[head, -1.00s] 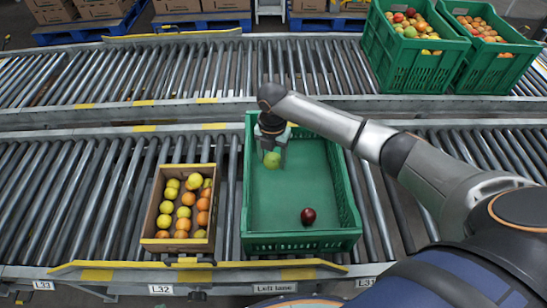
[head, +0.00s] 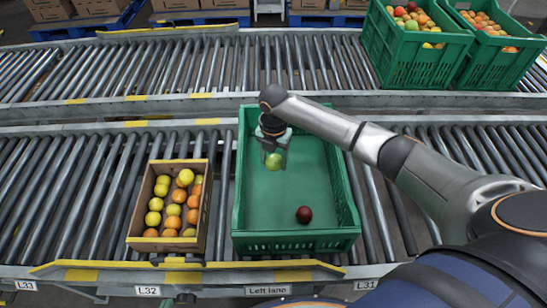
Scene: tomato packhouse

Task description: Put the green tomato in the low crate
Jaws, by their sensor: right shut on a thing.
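The green tomato (head: 273,161) is between the fingers of my right gripper (head: 273,155), which is shut on it. The gripper points down over the far left part of the low green crate (head: 350,222). The tomato appears inside the crate's outline; I cannot tell whether it touches the floor. A dark red tomato (head: 304,214) lies on the crate floor near the front. My left gripper is not in view.
A cardboard box (head: 147,242) of yellow and orange fruit stands left of the crate on the near roller conveyor (head: 60,190). Two full taller green crates (head: 410,60) (head: 492,72) stand on the far conveyor at right. The crate's middle floor is clear.

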